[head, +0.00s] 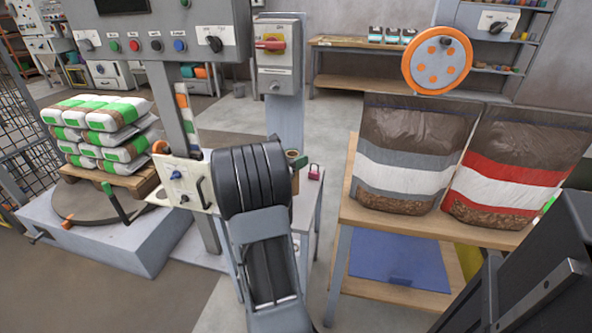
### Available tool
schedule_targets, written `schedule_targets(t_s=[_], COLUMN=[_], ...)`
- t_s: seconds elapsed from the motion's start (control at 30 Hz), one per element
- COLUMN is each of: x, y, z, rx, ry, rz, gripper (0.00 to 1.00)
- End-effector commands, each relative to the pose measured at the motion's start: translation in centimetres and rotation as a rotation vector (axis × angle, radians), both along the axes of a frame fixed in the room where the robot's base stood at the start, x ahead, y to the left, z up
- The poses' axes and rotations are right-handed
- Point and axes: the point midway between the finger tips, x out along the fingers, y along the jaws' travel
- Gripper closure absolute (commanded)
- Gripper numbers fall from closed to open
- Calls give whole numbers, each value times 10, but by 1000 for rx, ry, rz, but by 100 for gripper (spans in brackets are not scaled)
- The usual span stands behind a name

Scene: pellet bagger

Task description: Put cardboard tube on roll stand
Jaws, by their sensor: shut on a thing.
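My arm rises from the bottom middle of the head view, and its black ribbed end covers what lies behind it. My gripper itself is hidden behind it, so its fingers do not show. A short brown piece (292,155), which may be the end of the cardboard tube, shows just right of my arm. The rest of it is hidden, and I cannot tell whether it is held or resting. I cannot make out the roll stand for certain. An orange disc with holes (437,61) stands upright at the upper right, above the bags.
Two filled clear bags, one grey-banded (408,150) and one red-banded (508,165), stand on a wooden bench (375,212) at right. Sacks (100,130) lie stacked on a pallet at left. A control box (155,40) and red-switch box (280,60) stand behind. Floor shows between bench and arm.

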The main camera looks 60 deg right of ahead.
Motion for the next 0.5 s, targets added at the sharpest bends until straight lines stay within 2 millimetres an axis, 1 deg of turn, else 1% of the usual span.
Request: schedule_targets(t_s=[0.03, 0.1, 0.2, 0.5], x=[0, 0, 0, 0], y=[0, 0, 0, 0], z=[-12, -23, -32, -32], rx=[2, 2, 2, 0], ry=[3, 2, 1, 0], rz=[0, 0, 0, 0], gripper=[92, 92, 92, 92])
